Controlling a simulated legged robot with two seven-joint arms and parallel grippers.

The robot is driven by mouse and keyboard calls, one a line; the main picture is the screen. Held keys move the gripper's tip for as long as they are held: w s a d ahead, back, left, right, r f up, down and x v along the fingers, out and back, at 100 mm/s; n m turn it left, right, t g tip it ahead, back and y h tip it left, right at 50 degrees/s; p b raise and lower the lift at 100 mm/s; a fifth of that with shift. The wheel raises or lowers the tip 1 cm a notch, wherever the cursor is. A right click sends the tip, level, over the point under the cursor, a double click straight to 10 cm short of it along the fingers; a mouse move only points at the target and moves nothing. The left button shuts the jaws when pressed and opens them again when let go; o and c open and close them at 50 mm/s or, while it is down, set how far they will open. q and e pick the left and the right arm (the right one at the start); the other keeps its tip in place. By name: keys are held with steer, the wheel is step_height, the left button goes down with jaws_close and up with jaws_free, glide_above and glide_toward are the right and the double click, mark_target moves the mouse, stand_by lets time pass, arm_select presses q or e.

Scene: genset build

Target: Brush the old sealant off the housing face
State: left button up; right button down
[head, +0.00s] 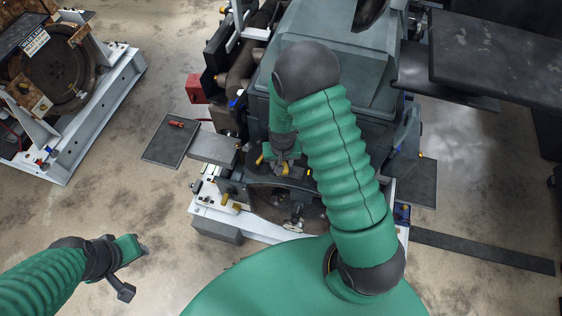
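The genset (345,120) stands in front of me, its open end with a dark, curved housing face (262,188) toward me. My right arm reaches over it and bends back down. My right gripper (284,166) is low at the upper edge of the housing opening, pointing down, with small yellow parts beside it. Its fingers are small and partly hidden, so I cannot tell if it holds a brush. No brush or sealant can be made out. My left gripper (138,268) hangs over bare floor at lower left, well apart from the genset; its finger opening is unclear.
A dark side tray (168,141) left of the genset carries a small red-handled tool (177,124). Another dark plate (416,181) sits at right. A dark table (500,50) stands upper right. A white-framed machine (75,85) is upper left. Floor between is clear.

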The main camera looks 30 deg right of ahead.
mark_target(292, 171)
steer(key=shift+s+d+r, duration=0.1)
steer(key=shift+s+d, duration=0.7)
steer(key=shift+s, duration=0.15)
steer(key=shift+s+d, duration=0.8)
steer(key=shift+s, duration=0.1)
steer(key=shift+s+d, duration=0.85)
steer(key=shift+s, duration=0.15)
steer(key=shift+f, duration=0.2)
steer(key=shift+w+a+f, duration=0.1)
steer(key=shift+w+a, duration=0.75)
steer(key=shift+a, duration=0.1)
steer(key=shift+w+a, duration=0.35)
steer(key=shift+w, duration=0.05)
steer(key=shift+w+a, duration=0.5)
steer(key=shift+w, duration=0.15)
steer(key=shift+w+a+r+p, duration=0.2)
steer(key=shift+w+a+p, duration=0.2)
steer(key=shift+w+a, duration=0.35)
steer(key=shift+w, duration=0.25)
step_height(292, 171, up, 7)
steer(key=p, duration=0.6)
steer(key=shift+d+r, duration=0.1)
